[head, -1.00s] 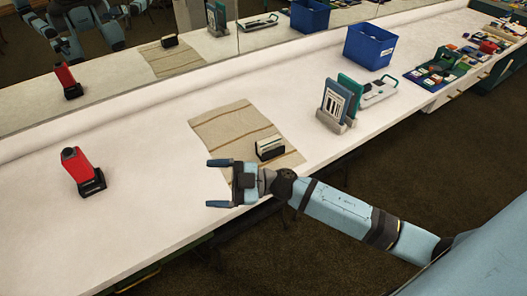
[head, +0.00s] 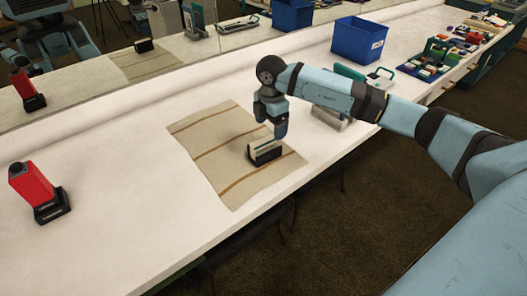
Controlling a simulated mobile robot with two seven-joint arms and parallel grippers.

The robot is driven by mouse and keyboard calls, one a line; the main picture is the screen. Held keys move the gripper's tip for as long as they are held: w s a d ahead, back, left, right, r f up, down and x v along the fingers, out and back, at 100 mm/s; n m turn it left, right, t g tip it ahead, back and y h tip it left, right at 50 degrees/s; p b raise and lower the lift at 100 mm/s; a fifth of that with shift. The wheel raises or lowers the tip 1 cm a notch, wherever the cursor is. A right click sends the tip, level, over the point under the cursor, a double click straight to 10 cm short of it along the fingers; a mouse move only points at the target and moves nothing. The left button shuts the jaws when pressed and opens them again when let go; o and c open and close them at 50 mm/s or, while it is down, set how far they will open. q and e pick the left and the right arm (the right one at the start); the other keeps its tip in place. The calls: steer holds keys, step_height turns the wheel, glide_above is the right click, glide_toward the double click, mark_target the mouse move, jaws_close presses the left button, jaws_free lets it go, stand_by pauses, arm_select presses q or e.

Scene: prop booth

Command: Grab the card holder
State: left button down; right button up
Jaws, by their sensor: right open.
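The card holder (head: 264,153) is a small black stand with pale cards in it. It sits upright on a beige striped cloth (head: 205,150), towards the cloth's right side. My right gripper (head: 281,130) points down right at the card holder, its fingers at the holder's upper right. The jaws are open, though only one finger shows clearly. I cannot tell whether the fingers touch the holder or straddle it. My left gripper is not in view.
A red device on a black base (head: 37,193) stands at the left. A blue bin (head: 360,40) stands at the back. My right arm partly hides a grey stand (head: 328,117). A mirror (head: 120,60) runs along the back.

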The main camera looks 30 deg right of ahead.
mark_target(269, 149)
step_height(269, 149, down, 4)
steer(key=shift+f, duration=0.1)
steer(key=f, duration=0.3)
steer(key=f+b, duration=0.1)
steer(key=f, duration=0.1)
steer(key=shift+s+a, duration=0.15)
steer(key=shift+a, duration=0.15)
steer(key=c, duration=1.1)
